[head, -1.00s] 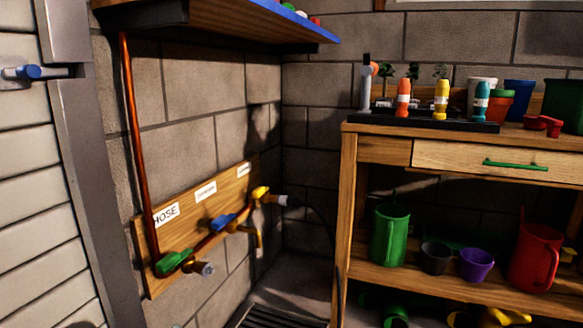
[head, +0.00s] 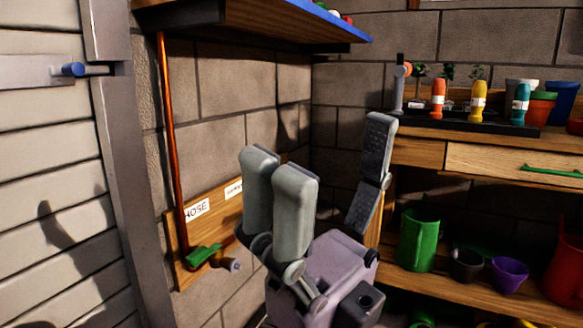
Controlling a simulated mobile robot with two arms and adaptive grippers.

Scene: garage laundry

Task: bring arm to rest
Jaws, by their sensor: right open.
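My right gripper (head: 328,145) has come up from the bottom of the head view. Its grey fingers point upward and stand wide apart, two on the left and one on the right, with nothing between them. It is in front of the wooden valve board (head: 180,255) and hides most of it, including the blue and yellow taps. The green-handled tap (head: 203,255) under the HOSE label still shows left of the gripper. My left gripper is not in view.
A shelf (head: 270,22) juts from the wall above the gripper. A copper pipe (head: 170,140) runs down the wall. A wooden bench (head: 415,150) with coloured nozzles, pots and a green jug (head: 418,240) stands at right. A slatted door (head: 45,170) is at left.

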